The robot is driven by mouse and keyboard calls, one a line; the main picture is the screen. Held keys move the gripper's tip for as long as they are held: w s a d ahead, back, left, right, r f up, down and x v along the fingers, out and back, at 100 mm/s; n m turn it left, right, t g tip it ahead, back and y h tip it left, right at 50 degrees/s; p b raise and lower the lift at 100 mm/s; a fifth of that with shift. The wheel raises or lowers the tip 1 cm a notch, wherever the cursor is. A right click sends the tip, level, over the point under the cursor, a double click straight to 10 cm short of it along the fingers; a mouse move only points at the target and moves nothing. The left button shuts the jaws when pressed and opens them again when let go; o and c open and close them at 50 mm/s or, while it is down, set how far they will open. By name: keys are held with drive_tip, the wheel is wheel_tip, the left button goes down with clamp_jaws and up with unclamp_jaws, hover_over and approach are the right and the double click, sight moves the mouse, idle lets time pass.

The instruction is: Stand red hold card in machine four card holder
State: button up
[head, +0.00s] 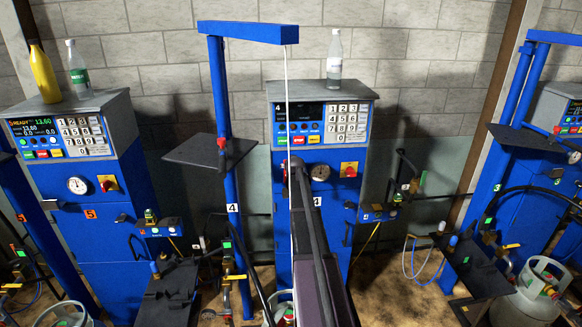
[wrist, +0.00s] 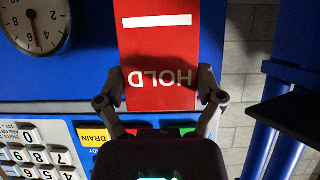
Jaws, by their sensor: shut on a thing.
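My gripper (wrist: 161,82) is shut on the red hold card (wrist: 157,48), one finger on each side edge. The card has a white bar and white HOLD lettering, which reads upside down in the wrist view. Blue machine four (head: 340,165) stands in the centre of the head view with its keypad and display on top. My arm reaches up in front of it and hides part of its front. The gripper and card are mostly hidden by the arm in the head view. I cannot clearly make out the card holder.
A round gauge (head: 320,172) and a red-yellow switch (head: 349,168) are on machine four's front. A clear bottle (head: 335,54) stands on its top. A blue post (head: 222,130) with a dark shelf (head: 190,151) rises at its left. Machine five (head: 85,190) stands further left.

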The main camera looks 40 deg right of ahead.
drive_tip(key=shift+f+b, duration=2.45)
drive_tip(key=shift+f, duration=0.15)
drive_tip(key=shift+f+b, duration=1)
drive_tip(key=shift+f, duration=0.05)
drive_tip(key=o, duration=0.7)
drive_tip(key=shift+r, duration=0.2)
